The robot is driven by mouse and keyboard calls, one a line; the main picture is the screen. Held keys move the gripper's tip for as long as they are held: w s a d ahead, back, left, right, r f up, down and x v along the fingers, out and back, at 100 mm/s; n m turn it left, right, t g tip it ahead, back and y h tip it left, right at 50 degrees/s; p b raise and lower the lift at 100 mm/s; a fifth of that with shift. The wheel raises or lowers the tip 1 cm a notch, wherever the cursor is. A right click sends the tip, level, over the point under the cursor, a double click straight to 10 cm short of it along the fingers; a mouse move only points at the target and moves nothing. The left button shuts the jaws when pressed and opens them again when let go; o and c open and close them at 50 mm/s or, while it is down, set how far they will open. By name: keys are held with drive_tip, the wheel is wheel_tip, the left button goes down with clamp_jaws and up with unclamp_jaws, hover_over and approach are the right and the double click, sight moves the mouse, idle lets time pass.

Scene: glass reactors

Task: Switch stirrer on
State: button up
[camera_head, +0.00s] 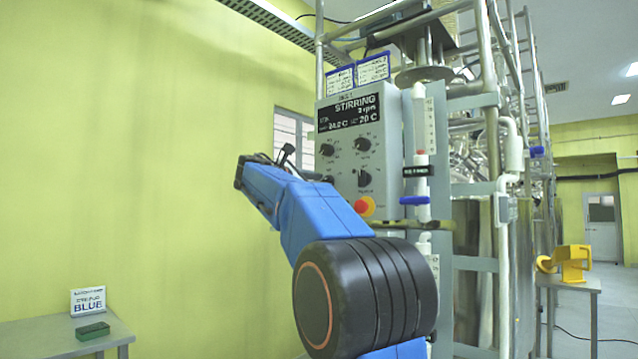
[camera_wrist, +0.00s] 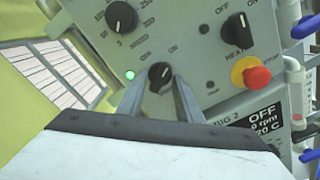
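The grey control panel (camera_head: 388,140) stands at the centre in the head view. Its display (camera_head: 347,112) reads STIRRING with rpm and temperature lines. In the wrist view my gripper (camera_wrist: 161,82) has one finger on each side of a small black knob (camera_wrist: 160,76), with OFF and ON marks beside it. The fingers are apart and very close to the knob; I cannot tell whether they touch it. A green lamp (camera_wrist: 130,75) is lit beside the left finger. In the head view my blue arm hides the gripper and this knob.
A red and yellow stop button (camera_wrist: 251,76) and the HEAT knob (camera_wrist: 237,30) are right of the gripper. A second display (camera_wrist: 263,118) reads OFF. Pipes with blue valves (camera_head: 415,201) run beside the panel. A table (camera_head: 60,338) stands at lower left.

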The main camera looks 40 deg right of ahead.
clamp_jaws()
drive_tip(key=shift+m, duration=2)
unclamp_jaws()
